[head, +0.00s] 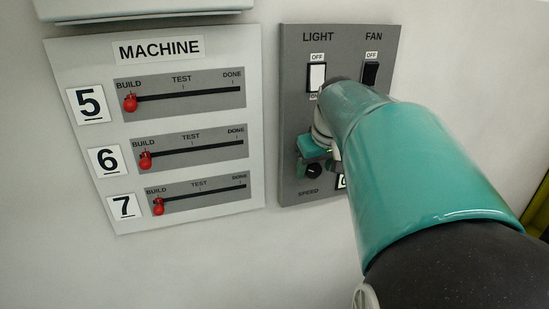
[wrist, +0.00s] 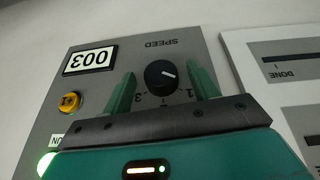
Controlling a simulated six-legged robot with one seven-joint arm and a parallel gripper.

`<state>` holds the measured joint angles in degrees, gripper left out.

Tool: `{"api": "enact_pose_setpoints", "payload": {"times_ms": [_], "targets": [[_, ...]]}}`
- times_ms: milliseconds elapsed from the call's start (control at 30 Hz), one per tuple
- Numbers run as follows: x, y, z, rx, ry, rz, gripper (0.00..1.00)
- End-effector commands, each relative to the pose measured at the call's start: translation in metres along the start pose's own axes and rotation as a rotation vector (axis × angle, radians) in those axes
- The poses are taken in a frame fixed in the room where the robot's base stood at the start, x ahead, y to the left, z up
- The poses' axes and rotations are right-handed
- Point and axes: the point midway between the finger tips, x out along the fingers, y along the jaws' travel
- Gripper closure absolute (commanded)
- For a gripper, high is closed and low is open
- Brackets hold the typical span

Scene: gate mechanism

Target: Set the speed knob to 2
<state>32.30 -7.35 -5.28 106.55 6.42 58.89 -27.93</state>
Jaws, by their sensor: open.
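The speed knob (wrist: 161,77) is a round black dial on a grey panel, with the word SPEED upside down above it in the wrist view. A 1 shows at its lower right and a 3 at its lower left; the 2 below is mostly hidden by my gripper. The knob's short white mark points to the right, on the side of the 1. My gripper (wrist: 162,74) is open, its two green fingers on either side of the knob with gaps visible. In the head view the knob (head: 314,171) shows just below my gripper (head: 317,160).
The same panel holds a LIGHT switch (head: 316,77), a FAN switch (head: 370,73), a number display (wrist: 90,60), a yellow button (wrist: 69,103) and a green light (wrist: 47,162). A MACHINE panel (head: 155,215) with red-handled sliders stands to the left in the head view.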

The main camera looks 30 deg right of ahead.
Motion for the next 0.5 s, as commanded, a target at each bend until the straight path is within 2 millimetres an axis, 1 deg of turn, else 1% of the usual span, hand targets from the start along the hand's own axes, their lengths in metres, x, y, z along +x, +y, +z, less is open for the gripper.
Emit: {"api": "enact_pose_setpoints", "payload": {"times_ms": [100,333,467,500], "targets": [[0.0055,-0.0001,0.0005,0.000,-0.001,-0.001,0.40],[0.0057,-0.0002,0.0003,0.000,-0.001,0.000,0.40],[0.0056,-0.0002,0.0003,0.000,-0.001,0.000,0.66],[0.0055,-0.0002,0.0002,0.000,-0.001,0.000,0.74]]}}
